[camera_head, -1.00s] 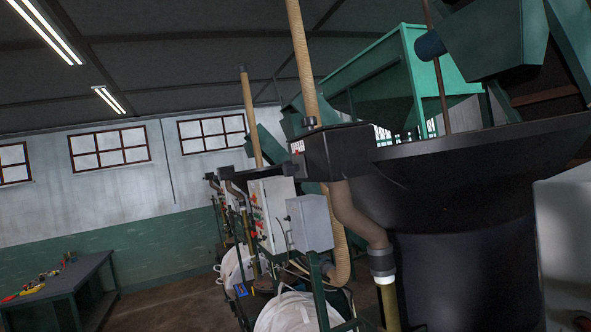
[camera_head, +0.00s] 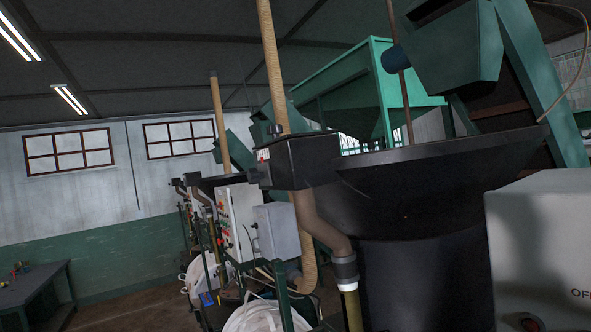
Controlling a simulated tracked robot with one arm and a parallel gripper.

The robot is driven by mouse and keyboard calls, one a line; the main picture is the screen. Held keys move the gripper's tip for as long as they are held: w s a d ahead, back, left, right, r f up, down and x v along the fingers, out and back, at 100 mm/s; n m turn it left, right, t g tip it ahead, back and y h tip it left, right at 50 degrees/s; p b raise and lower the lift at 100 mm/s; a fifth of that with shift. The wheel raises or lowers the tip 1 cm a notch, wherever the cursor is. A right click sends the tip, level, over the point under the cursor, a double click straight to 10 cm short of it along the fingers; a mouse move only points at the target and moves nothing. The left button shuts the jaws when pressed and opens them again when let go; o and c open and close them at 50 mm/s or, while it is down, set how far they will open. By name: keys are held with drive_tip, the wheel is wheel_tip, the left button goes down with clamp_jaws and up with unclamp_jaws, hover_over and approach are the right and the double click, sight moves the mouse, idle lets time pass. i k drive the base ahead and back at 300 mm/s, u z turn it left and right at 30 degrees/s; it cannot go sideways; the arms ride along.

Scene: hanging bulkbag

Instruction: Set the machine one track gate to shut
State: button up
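A large black hopper (camera_head: 430,185) with a wide round rim stands at the centre right, with a black cylindrical body (camera_head: 425,270) below it. A black box (camera_head: 298,160) joins its left side, and a brown hose (camera_head: 322,222) runs down from there. I cannot tell which part, if any, is the track gate. A light grey box (camera_head: 545,235) fills the lower right. It bears lettering beginning "OF" and a dark round control at the bottom edge, both cut off by the frame. My gripper does not show.
Green hoppers and chutes (camera_head: 375,85) rise behind. Grey control cabinets (camera_head: 277,230) and a white bulk bag (camera_head: 265,316) stand left of the black hopper. A dark table (camera_head: 35,288) with small items is at the lower left. Floor between table and machines looks clear.

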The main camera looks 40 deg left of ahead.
sight(263, 176)
drive_tip(key=z, duration=1.9)
drive_tip(key=k, duration=1.4)
drive_tip(key=u, duration=1.45)
drive_tip(key=i, duration=0.95)
drive_tip(key=u, duration=0.05)
